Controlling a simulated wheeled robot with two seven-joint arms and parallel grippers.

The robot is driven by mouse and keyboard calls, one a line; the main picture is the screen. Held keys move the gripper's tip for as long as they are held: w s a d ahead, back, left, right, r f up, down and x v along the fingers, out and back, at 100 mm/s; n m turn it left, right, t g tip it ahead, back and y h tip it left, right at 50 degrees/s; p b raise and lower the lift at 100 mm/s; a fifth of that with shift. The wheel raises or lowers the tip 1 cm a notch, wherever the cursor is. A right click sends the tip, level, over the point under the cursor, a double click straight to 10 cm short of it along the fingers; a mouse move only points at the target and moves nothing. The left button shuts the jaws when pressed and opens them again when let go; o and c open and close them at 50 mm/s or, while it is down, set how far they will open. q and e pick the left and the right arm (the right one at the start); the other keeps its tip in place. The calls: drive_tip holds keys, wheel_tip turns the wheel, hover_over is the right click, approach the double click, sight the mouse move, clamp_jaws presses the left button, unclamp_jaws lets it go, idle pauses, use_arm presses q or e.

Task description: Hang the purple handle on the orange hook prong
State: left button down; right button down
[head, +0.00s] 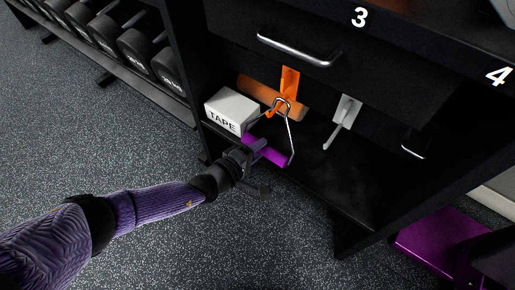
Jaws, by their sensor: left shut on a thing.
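The purple handle (269,152) has a purple grip bar and a metal triangular frame whose top is at the orange hook (289,82). My left gripper (256,152) is shut on the purple grip. The frame's top overlaps the orange hook's lower prong; I cannot tell whether it rests on the prong or is just in front of it. The orange hook hangs from the cabinet's drawer edge. My right gripper is not in view.
A grey hook (346,114) hangs to the right of the orange one. A white box marked TAPE (231,110) and an orange-brown cylinder (258,92) are on the shelf. Its right part is clear. Drawer handles (298,50) project above. Dumbbells (137,48) stand on a rack at left.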

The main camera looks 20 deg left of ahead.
use_arm(q)
unclamp_jaws()
idle(0.4)
idle(0.4)
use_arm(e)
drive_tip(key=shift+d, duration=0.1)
use_arm(q)
drive_tip(key=p+v, duration=0.4)
drive_tip(key=v, duration=0.6)
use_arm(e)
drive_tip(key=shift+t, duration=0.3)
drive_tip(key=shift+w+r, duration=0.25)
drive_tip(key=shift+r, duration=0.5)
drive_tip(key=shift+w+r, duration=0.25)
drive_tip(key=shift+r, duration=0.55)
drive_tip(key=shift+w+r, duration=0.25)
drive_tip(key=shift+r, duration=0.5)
use_arm(q)
drive_tip(key=shift+r, duration=0.1)
